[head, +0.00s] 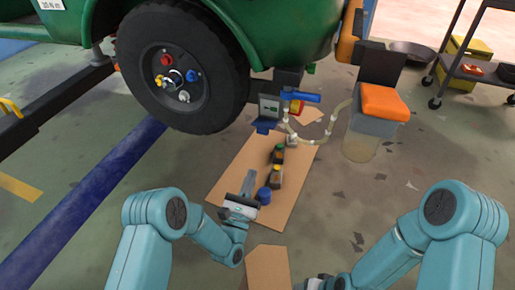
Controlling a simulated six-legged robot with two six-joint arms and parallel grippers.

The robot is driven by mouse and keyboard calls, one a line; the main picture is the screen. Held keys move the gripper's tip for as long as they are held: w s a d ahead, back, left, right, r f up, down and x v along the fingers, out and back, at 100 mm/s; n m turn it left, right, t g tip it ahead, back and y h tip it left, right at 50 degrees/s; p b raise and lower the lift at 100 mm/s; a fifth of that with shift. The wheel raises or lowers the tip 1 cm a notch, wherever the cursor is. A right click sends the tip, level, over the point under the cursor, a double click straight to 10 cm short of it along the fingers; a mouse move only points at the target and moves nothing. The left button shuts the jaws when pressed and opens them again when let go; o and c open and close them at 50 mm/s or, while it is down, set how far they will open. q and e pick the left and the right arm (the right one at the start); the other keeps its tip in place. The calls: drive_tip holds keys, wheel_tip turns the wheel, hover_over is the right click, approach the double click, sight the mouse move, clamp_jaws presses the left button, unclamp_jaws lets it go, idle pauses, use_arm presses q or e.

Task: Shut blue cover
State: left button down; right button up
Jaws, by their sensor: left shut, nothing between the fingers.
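The blue cover (265,126) hangs open as a flap at the lower edge of a small grey box (269,106) with a green label, to the right of the wheel. My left gripper (249,184) is shut and empty. It shows over the cardboard, below the cover in the picture and apart from it. My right gripper (319,283) is only partly in view at the bottom edge, and its fingers cannot be made out.
The green vehicle's wheel (183,75) stands left of the box. A blue-handled valve (300,97) and a hose (322,138) are to its right. Small bottles (276,172) and a blue cap (264,195) are on the cardboard (232,172). An orange-topped container (380,115) stands right.

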sight(265, 127)
use_arm(q)
drive_tip(key=w+d+r, duration=0.2)
drive_tip(key=w+r, duration=0.4)
drive_tip(key=shift+w+r, duration=0.2)
drive_tip(key=shift+r, duration=0.2)
